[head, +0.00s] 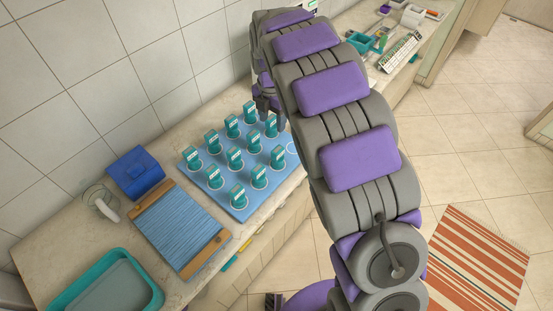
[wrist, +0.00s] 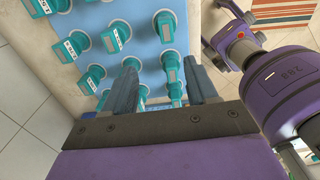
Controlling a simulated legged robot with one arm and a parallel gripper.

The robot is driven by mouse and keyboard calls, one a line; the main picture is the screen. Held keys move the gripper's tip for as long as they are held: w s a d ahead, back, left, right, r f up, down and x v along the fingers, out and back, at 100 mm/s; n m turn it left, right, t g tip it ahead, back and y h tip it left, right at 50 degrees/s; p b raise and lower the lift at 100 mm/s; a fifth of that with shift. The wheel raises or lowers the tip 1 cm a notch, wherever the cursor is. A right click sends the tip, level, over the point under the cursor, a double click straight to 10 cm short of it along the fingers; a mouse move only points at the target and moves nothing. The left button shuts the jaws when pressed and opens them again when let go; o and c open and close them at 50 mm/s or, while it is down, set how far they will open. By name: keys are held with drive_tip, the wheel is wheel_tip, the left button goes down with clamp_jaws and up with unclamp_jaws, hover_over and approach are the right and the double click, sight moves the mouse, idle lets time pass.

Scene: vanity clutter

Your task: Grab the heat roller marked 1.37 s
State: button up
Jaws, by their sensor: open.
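Several teal heat rollers with white labels stand upright in rows on a blue board (head: 227,203) in the head view. The labels are too small to read, so I cannot tell which roller is marked 1.37 s. My gripper (head: 266,108) is over the far right part of the board, near the back rollers, partly hidden by my arm. In the wrist view my gripper (wrist: 160,62) is open, its two dark fingers spread. A teal roller (wrist: 172,62) appears between the fingers, closer to the right one; I cannot tell its distance. More rollers (wrist: 115,38) show to the left.
An empty white ring (head: 293,147) is at the board's right edge. The tiled wall is close behind.

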sight(280, 149)
drive_tip(key=d+f, duration=0.1)
drive_tip(key=f, duration=0.2)
drive_tip(key=d+f+b, duration=0.1)
drive_tip(key=f, duration=0.2)
drive_tip(key=d+f, duration=0.1)
drive_tip(key=f, duration=0.2)
drive_tip(key=shift+d+b, duration=0.3)
drive_tip(key=shift+b, duration=0.1)
drive_tip(key=shift+f, duration=0.3)
drive_tip(key=a+f, duration=0.1)
drive_tip(key=a, duration=0.1)
drive_tip(key=a+f+b, duration=0.1)
drive_tip(key=f, duration=0.1)
drive_tip(key=shift+s+a, duration=0.1)
drive_tip(key=shift+a, duration=0.25)
drive_tip(key=d+f, duration=0.1)
drive_tip(key=d+f+b, duration=0.1)
drive_tip(key=shift+d+f, duration=0.15)
drive_tip(key=shift+f, duration=0.15)
drive_tip(key=shift+d, duration=0.4)
drive_tip(key=a, duration=0.2)
drive_tip(key=shift+a, duration=0.3)
drive_tip(key=c, duration=0.5)
drive_tip(key=shift+c, duration=1)
drive_tip(key=shift+d, duration=0.25)
drive_tip(key=shift+c, duration=0.8)
drive_tip(key=shift+d, duration=0.7)
clamp_jaws()
